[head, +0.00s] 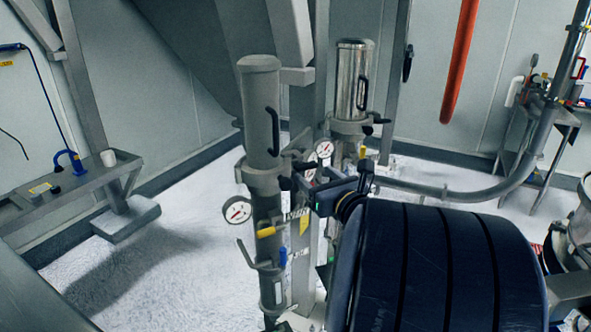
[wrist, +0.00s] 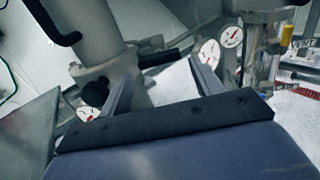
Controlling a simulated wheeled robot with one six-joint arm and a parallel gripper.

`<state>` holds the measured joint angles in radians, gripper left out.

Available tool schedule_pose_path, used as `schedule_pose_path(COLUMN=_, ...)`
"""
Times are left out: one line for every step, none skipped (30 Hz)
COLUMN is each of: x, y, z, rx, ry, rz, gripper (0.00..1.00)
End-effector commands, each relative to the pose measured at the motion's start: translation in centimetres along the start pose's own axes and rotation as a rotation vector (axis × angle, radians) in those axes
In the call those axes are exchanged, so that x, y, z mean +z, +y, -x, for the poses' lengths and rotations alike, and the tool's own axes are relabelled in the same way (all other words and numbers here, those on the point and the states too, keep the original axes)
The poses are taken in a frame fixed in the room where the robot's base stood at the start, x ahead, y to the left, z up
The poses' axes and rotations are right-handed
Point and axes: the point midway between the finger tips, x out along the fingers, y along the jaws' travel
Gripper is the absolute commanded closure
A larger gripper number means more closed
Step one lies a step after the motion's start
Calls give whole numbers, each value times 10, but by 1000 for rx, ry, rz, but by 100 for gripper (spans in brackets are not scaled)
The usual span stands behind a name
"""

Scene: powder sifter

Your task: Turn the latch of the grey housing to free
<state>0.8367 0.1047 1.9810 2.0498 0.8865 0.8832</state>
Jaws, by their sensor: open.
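The grey housing (head: 261,110) is an upright matte grey cylinder with a black handle, left of centre in the head view. Its lower part fills the upper left of the wrist view (wrist: 85,22). At its collar, a black latch lever (wrist: 162,58) reaches right, beyond my fingers in the wrist view. A black knob (wrist: 95,92) shows left of my left finger. My gripper (wrist: 163,86) is open, with nothing seen between its fingers but background. In the head view my dark arm partly hides the gripper near the collar. I cannot tell whether a finger touches the latch.
A shiny metal housing (head: 352,85) stands behind to the right. A pressure gauge (head: 237,209) sticks out left below the collar, and another gauge (head: 324,149) sits between the columns. A yellow-handled valve (head: 266,232) is lower down. A bench (head: 75,188) stands left; the floor between is clear.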

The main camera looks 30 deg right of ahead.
Motion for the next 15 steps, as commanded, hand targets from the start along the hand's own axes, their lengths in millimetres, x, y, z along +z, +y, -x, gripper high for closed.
schedule_pose_path(x=0, y=0, z=-8, rx=2, ry=0, rz=-1, gripper=38)
schedule_pose_path(x=0, y=0, z=-11, rx=2, ry=1, rz=0, gripper=38)
schedule_pose_path(x=0, y=0, z=-15, rx=2, ry=0, rz=0, gripper=38)
schedule_pose_path(x=1, y=0, z=-18, rx=2, ry=-1, rz=0, gripper=38)
schedule_pose_path(x=1, y=0, z=-20, rx=1, ry=-1, rz=-1, gripper=38)
schedule_pose_path(x=0, y=0, z=-22, rx=0, ry=0, rz=-1, gripper=38)
schedule_pose_path(x=0, y=0, z=-23, rx=0, ry=0, rz=0, gripper=38)
schedule_pose_path(x=0, y=0, z=-24, rx=0, ry=1, rz=0, gripper=38)
schedule_pose_path(x=0, y=0, z=-25, rx=0, ry=1, rz=1, gripper=38)
schedule_pose_path(x=0, y=0, z=-25, rx=0, ry=1, rz=1, gripper=38)
schedule_pose_path(x=0, y=0, z=-25, rx=-1, ry=0, rz=1, gripper=38)
schedule_pose_path(x=0, y=0, z=-25, rx=-1, ry=0, rz=1, gripper=38)
schedule_pose_path(x=0, y=0, z=-25, rx=-1, ry=0, rz=1, gripper=38)
schedule_pose_path(x=0, y=0, z=-25, rx=-1, ry=0, rz=1, gripper=38)
schedule_pose_path(x=0, y=0, z=-25, rx=-1, ry=0, rz=1, gripper=38)
